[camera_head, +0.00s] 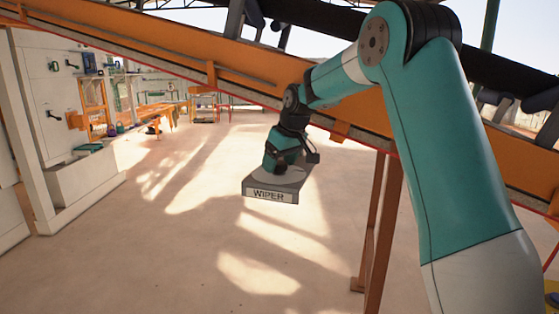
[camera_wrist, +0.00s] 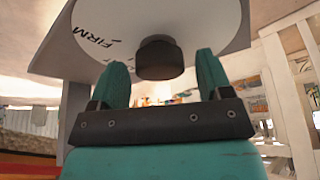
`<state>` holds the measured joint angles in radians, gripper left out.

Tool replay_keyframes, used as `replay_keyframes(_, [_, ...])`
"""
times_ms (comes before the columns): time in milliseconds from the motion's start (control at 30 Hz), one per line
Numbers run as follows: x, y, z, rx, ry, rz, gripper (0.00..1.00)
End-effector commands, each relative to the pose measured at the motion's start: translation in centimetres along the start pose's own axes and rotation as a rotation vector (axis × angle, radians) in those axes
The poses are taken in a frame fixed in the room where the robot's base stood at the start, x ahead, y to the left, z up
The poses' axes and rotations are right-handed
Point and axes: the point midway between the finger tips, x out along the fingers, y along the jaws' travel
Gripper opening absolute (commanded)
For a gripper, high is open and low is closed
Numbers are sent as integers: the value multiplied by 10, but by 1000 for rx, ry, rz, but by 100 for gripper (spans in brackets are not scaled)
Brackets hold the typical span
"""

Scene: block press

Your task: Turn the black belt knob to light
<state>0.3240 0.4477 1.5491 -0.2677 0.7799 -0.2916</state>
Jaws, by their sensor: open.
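The black knob (camera_wrist: 159,58) stands out from a round white dial (camera_wrist: 205,22) in the wrist view. The dial bears the word FIRM at its left; another mark beside it is too partial to read. The dial sits on a grey box, which in the head view (camera_head: 271,190) carries the label WIPER on its front. My gripper (camera_wrist: 162,76) is open, its two teal fingers on either side of the knob with gaps showing. In the head view my gripper (camera_head: 288,160) is over the box and hides the knob. I see no word "light".
An orange conveyor frame (camera_head: 180,50) slopes down to the right behind my arm. A brown post (camera_head: 380,220) stands right of the box. White cabinets (camera_head: 60,110) and an orange bench (camera_head: 150,115) are at the left. The floor left of the box is clear.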

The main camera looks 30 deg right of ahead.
Motion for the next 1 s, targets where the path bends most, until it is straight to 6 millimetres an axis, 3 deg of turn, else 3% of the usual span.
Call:
replay_keyframes(100, [0, 0, 0, 0, 0, 0, 72])
replay_keyframes(133, [0, 0, 0, 0, 0, 0, 67])
replay_keyframes(300, [0, 0, 0, 0, 0, -1, 28])
replay_keyframes(333, [0, 0, 0, 0, 0, -1, 24])
replay_keyframes(667, [0, -1, 0, 35, 0, 14, 24])
replay_keyframes(1000, [0, -2, -1, 240, 1, 100, 24])
